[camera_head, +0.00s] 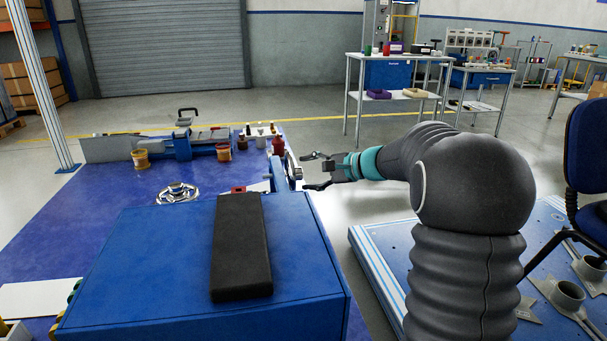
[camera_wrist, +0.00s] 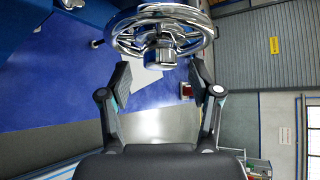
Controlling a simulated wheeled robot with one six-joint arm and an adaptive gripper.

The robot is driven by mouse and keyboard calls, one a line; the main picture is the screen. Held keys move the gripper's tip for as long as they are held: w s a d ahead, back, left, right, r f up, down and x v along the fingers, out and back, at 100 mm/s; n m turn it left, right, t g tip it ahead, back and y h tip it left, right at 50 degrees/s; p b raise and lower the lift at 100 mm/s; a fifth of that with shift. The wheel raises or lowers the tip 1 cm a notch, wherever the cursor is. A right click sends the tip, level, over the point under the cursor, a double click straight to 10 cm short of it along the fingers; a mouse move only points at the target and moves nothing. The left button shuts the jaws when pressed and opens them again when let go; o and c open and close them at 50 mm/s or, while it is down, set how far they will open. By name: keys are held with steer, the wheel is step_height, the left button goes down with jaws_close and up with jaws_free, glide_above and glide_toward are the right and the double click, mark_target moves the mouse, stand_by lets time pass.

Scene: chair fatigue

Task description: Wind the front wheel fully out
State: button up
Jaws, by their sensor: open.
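A chrome handwheel (camera_wrist: 121,38) with a shiny hub (camera_wrist: 160,57) fills the top middle of the wrist view. In the head view a handwheel (camera_head: 292,164) shows nearly edge-on at the right side of the blue bench. I take it to be the same wheel. My gripper (camera_head: 308,172) is just right of it, pointing left at it. In the wrist view my gripper (camera_wrist: 161,78) is open, with its two fingers apart on either side below the hub. Nothing is between them. Whether a finger touches the rim cannot be told.
Another chrome handwheel (camera_head: 177,193) lies on the blue bench top (camera_head: 110,205). A black block (camera_head: 240,245) lies on a blue box (camera_head: 150,255) in front. A vise-like blue device (camera_head: 182,146) stands behind. A chair (camera_head: 585,145) is at right.

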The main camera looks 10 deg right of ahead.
steer(key=shift+x, duration=1.1)
steer(key=c, duration=1.1)
steer(key=n+t+y+b, duration=0.1)
steer(key=t+b, duration=0.1)
steer(key=b, duration=0.5)
steer(key=shift+f+n, duration=0.1)
steer(key=shift+n, duration=0.3)
steer(key=shift+c, duration=0.2)
